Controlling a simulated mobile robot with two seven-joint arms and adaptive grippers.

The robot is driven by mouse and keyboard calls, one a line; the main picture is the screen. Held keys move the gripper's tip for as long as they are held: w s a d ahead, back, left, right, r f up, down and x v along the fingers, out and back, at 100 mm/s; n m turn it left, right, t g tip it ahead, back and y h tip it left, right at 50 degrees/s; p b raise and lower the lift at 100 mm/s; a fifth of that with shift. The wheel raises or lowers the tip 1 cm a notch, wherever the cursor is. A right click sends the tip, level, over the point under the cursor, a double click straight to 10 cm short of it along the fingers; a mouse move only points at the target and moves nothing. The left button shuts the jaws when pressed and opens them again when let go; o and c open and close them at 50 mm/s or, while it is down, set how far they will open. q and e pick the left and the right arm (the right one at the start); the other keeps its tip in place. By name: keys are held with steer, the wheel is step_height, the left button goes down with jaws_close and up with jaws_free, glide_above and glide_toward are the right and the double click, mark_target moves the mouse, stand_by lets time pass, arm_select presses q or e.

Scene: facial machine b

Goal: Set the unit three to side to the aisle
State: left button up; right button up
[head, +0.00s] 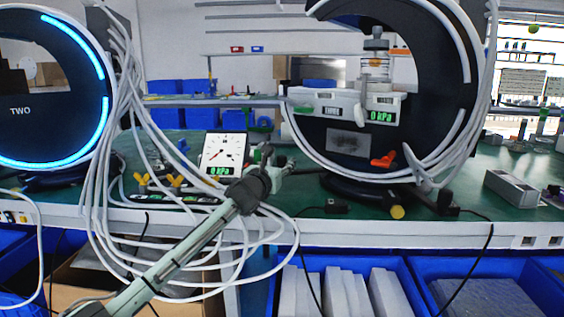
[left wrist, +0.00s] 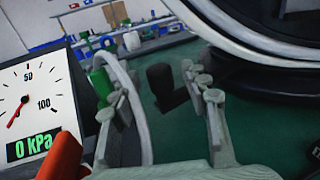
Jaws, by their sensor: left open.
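Unit three is the dark C-shaped ring (head: 440,120) on the right of the bench in the head view. A white block marked THREE (head: 330,111) crosses it, with a green 0 kPa readout (head: 384,116). An orange-red handle (head: 383,160) sits low in the ring. My left gripper (head: 283,163) is open and empty, left of the ring, beside the gauge (head: 222,155). In the left wrist view the fingers (left wrist: 160,100) stand apart, with a black knob-like piece (left wrist: 163,80) seen between them, apparently beyond. The gauge (left wrist: 38,105) and a red part (left wrist: 62,158) are at left. My right gripper is not seen.
Unit TWO (head: 40,112) has a lit blue ring at left. Bundled white hoses (head: 125,130) hang between the units. A grey box (head: 512,188) lies at right. Blue bins (head: 400,275) sit below the bench.

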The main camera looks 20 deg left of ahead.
arm_select(q)
steer(key=shift+w, duration=0.95)
steer(key=shift+c, duration=0.2)
jaws_close()
